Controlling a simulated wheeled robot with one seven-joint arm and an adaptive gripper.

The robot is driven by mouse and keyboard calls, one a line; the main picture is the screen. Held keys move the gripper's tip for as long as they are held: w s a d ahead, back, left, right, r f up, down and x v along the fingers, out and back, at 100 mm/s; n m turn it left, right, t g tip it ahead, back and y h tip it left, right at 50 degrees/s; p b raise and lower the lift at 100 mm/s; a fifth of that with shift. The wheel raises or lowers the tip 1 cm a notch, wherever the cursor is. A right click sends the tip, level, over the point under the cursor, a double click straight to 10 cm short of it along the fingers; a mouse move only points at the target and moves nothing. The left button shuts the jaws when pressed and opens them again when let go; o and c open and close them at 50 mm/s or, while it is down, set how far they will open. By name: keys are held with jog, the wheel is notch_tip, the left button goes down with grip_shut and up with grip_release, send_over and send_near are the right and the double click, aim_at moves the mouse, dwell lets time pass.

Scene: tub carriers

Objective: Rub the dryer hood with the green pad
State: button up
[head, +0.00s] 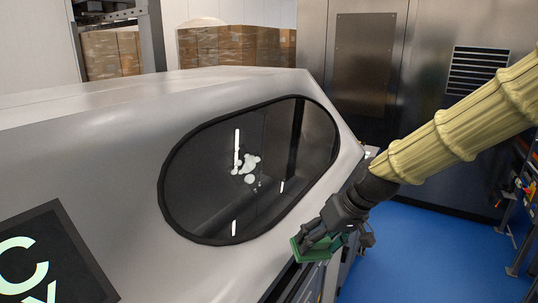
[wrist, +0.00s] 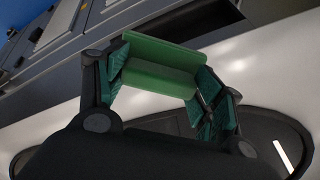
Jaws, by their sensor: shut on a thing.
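The dryer hood (head: 110,130) is a large light grey sloped cover with an oval dark window (head: 215,185) in a black rim. White spots (head: 249,168) show in the middle of the window. My gripper (head: 318,240) is at the lower right of the window, near the hood's lower edge. It is shut on the green pad (head: 301,246). In the wrist view the pad (wrist: 160,62) lies between the two fingers, with the pale hood surface (wrist: 265,65) behind it. I cannot tell whether the pad touches the hood.
A dark panel with pale letters (head: 35,262) is at the hood's lower left. Stacked cartons (head: 235,48) stand behind the hood. A steel cabinet (head: 365,70) stands behind my arm. Blue floor (head: 425,260) is open at the right, with a rack (head: 525,220) at the far right edge.

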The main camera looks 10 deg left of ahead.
jog(key=w+a+r+t+y+p, duration=0.1)
jog(key=w+a+r+y+p, duration=0.1)
jog(key=a+r, duration=0.6)
jog(key=w+a+r+y+p, duration=0.25)
jog(key=a+r, duration=0.25)
jog(key=r, duration=0.4)
jog(key=shift+h, duration=0.25)
jog(key=shift+w+b+x, duration=0.2)
jog(key=shift+b+x, duration=1.25)
jog(key=shift+x, duration=1.4)
jog(key=shift+x, duration=0.75)
jog(key=shift+a+r, duration=0.1)
